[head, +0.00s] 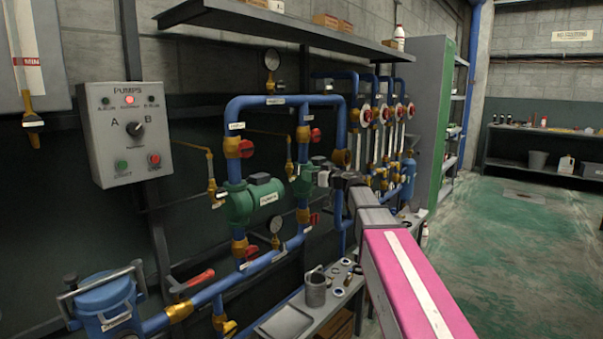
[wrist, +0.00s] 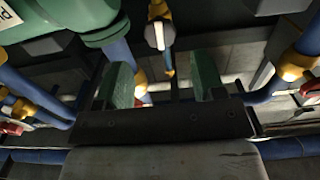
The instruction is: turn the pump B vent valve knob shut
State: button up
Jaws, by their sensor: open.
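The pump B vent valve (head: 289,168) is a small brass valve on a thin brass pipe, left of the right-hand green pump (head: 304,182) in the head view. In the wrist view, a brass valve with a pale, rounded knob or handle (wrist: 159,35) shows beyond the gap between my fingers; I take it to be this vent valve. My gripper (wrist: 162,82) is open, its two green-padded fingers apart with nothing between them. In the head view my gripper (head: 323,175) is at the right-hand pump, partly covering it. The knob's turn angle cannot be told.
A green pump body (wrist: 75,15) is close at upper left in the wrist view. Blue pipes (wrist: 290,65) with brass fittings flank the fingers. The left-hand pump (head: 250,200), red-handled valves and a bench (head: 330,310) with loose parts surround the arm. Open floor (head: 510,240) lies right.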

aim_at(299, 171)
jog(key=x, duration=0.5)
jog(key=shift+w+a, duration=0.2)
jog(key=shift+w, duration=0.05)
jog(key=shift+s, duration=0.1)
jog(key=c, duration=0.9)
jog(key=m, duration=0.3)
jog(key=shift+m, duration=0.7)
